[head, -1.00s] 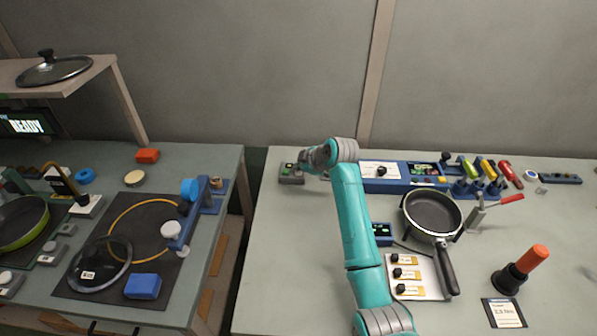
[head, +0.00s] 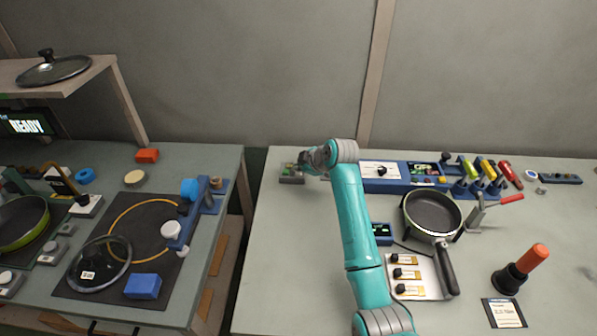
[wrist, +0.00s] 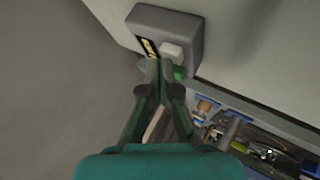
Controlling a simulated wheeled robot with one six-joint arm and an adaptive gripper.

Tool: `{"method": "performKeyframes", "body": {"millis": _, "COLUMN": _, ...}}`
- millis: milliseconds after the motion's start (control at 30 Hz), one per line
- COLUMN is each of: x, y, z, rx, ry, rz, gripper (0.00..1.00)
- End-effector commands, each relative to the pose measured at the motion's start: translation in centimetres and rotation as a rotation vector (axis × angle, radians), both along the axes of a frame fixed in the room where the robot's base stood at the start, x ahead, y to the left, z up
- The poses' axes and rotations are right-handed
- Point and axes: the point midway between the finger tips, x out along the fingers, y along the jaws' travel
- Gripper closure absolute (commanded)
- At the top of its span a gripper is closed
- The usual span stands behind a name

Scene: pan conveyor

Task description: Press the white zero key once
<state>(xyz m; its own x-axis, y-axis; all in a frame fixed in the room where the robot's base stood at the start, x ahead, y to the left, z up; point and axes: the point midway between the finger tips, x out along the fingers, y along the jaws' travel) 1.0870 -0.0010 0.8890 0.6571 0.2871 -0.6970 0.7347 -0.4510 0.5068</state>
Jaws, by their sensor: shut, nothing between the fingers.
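A small grey box (head: 290,180) sits at the back left of the right-hand table. In the wrist view the grey box (wrist: 192,30) carries a dark label with yellow print, a white key (wrist: 172,51) and a green part (wrist: 179,73) beside it. My gripper (wrist: 162,66) is shut and empty, its fingertips at the near edge of the white key and partly covering the green part. I cannot tell whether the tips touch the key. In the head view my gripper (head: 303,164) is just over the box's right side and hides part of it.
A blue fixture with a white panel (head: 380,169) stands right of my gripper. A black pan (head: 433,212) and a tray with labelled pieces (head: 415,292) lie nearer. The table's left front area is clear. A separate left table (head: 215,160) stands across a gap.

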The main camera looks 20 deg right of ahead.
Motion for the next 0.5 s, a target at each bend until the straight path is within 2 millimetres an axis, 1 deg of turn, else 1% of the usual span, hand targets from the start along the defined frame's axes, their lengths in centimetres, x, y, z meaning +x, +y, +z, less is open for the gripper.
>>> {"method": "performKeyframes", "body": {"millis": 233, "x": 0.0, "y": 0.0, "z": 1.2, "rx": 0.0, "ry": 0.0, "rz": 0.0, "gripper": 1.0}}
{"method": "performKeyframes", "body": {"millis": 500, "x": 0.0, "y": 0.0, "z": 1.4, "rx": 0.0, "ry": 0.0, "rz": 0.0, "gripper": 1.0}}
